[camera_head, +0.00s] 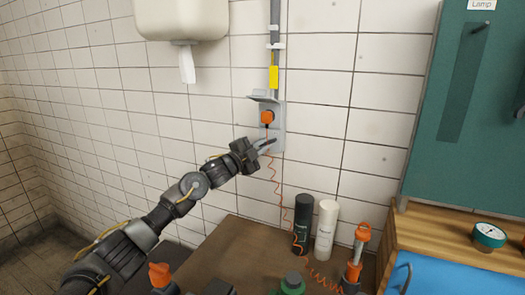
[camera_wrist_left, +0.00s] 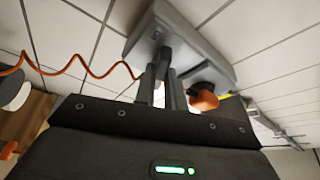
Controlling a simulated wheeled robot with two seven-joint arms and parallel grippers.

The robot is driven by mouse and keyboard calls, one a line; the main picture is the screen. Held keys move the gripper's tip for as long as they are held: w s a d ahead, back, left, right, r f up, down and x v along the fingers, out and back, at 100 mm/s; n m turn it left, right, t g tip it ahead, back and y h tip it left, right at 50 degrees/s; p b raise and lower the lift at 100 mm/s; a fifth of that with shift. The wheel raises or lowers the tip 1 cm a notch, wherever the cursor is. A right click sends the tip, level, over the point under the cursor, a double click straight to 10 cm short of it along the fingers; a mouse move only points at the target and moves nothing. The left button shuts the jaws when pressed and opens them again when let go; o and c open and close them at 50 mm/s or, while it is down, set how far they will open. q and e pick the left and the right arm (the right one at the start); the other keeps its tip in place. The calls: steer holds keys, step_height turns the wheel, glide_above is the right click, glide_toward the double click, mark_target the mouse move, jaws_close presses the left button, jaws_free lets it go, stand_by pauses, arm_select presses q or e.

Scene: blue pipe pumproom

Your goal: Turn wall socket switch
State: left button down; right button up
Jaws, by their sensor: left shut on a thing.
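The grey wall socket (camera_head: 279,122) is mounted on the tiled wall below a grey conduit. An orange plug (camera_head: 267,117) sits in it, with a coiled orange cord hanging down. My left gripper (camera_head: 268,144) is at the lower part of the socket. In the left wrist view, its fingers (camera_wrist_left: 170,88) are close together on the dark switch knob (camera_wrist_left: 166,56) on the socket's grey housing (camera_wrist_left: 203,42). The orange plug (camera_wrist_left: 203,98) is right beside the fingers there. The knob is mostly hidden by the gripper in the head view. My right gripper is not in view.
A dark bottle (camera_head: 302,222) and a white bottle (camera_head: 326,230) stand below on the brown surface. An orange-topped tool (camera_head: 358,250) stands nearby. A green cabinet (camera_head: 475,110) is at right. A white dispenser (camera_head: 180,18) hangs upper left.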

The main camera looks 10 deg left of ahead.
arm_select(q)
steer(key=m+g, duration=0.1)
steer(key=m, duration=0.1)
steer(key=m+g+b, duration=0.1)
steer(key=m, duration=0.1)
steer(key=shift+r+m+y, duration=0.2)
steer(key=shift+m+y, duration=0.2)
stand_by(0.4)
steer(key=c, duration=1.5)
jaws_free()
steer(key=shift+o, duration=0.2)
steer(key=shift+a, duration=0.1)
